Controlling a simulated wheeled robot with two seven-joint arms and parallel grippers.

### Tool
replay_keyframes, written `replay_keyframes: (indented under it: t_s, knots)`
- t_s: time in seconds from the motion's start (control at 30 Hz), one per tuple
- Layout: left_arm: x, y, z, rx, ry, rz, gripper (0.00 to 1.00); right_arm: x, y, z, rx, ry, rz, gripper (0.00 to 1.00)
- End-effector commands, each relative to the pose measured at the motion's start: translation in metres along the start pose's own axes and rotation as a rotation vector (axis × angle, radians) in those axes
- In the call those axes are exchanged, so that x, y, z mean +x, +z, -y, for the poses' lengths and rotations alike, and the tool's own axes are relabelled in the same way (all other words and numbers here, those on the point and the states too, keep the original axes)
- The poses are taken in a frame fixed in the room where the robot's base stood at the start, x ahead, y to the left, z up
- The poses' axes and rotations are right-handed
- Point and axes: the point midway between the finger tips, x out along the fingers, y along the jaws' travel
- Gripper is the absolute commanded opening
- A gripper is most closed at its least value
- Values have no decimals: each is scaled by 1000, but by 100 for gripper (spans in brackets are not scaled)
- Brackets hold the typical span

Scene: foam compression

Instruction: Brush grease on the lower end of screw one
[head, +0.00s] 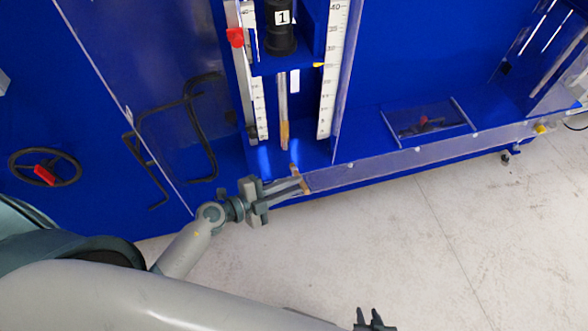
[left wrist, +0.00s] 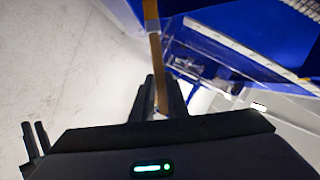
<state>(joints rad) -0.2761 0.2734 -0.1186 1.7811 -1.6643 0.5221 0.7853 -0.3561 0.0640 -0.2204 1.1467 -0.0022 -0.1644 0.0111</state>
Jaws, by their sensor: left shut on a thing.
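My left gripper (head: 301,186) is shut on the brush (head: 294,170), below and slightly right of that end.
White scales (head: 333,75) flank the screw in the blue frame. A clear low panel (head: 400,162) runs along the front edge, near my left gripper. Black bent bars (head: 190,95) and a handwheel (head: 44,167) are at left. The floor in front is clear.

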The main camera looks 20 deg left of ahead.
Motion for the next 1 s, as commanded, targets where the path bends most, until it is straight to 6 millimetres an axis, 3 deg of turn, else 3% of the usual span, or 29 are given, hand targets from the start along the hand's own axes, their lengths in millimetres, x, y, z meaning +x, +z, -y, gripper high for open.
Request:
replay_keyframes:
  t_s: [0.37, 1.0]
  knots:
    - [6, 13, 10, 2, -1, 0, 0, 0, 0, 0, 0, 0, 0, 31]
    - [24, 55, 39, 1, 0, -2, 0, 1, 1, 0, 0, 0, 0, 31]
